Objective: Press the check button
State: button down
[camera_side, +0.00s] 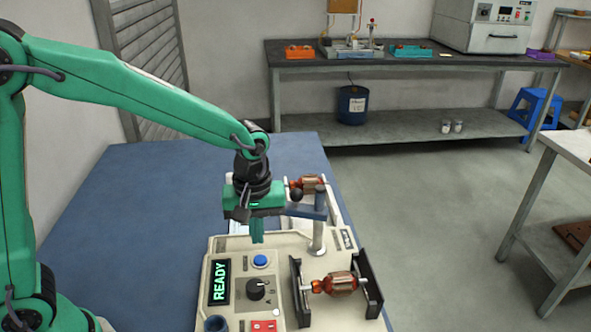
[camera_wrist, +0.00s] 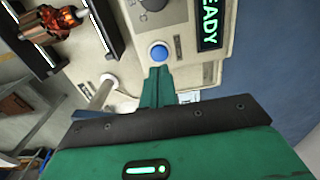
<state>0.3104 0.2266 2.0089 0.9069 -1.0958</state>
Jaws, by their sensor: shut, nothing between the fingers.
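The check button is most likely the round blue button (camera_side: 260,261) on the cream tester panel; no label on it is readable. It also shows in the wrist view (camera_wrist: 159,53), just beyond my fingertips. My gripper (camera_side: 257,238) points down above the panel, its green fingers shut and empty. In the wrist view the shut fingertips (camera_wrist: 158,72) line up with the button. Whether they touch it cannot be told, but the side view shows the tips a little behind and above it. The display (camera_side: 219,283) reads READY.
An armature (camera_side: 335,284) lies across the black cradle (camera_side: 370,286) at the panel's right. A metal post (camera_side: 318,232) with a crossbar stands close to my gripper's right. Another armature (camera_side: 306,184) is behind. The blue table (camera_side: 120,215) is clear to the left.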

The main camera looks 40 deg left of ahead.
aim_at(259, 259)
jog(key=shift+f, duration=2.5)
jog(key=shift+f, duration=0.1)
jog(key=shift+s+f, duration=0.1)
jog(key=shift+f, duration=0.8)
jog(key=shift+r, duration=0.15)
notch_tip(259, 259, up, 15)
jog(key=shift+w+f, duration=0.2)
jog(key=shift+w, duration=0.1)
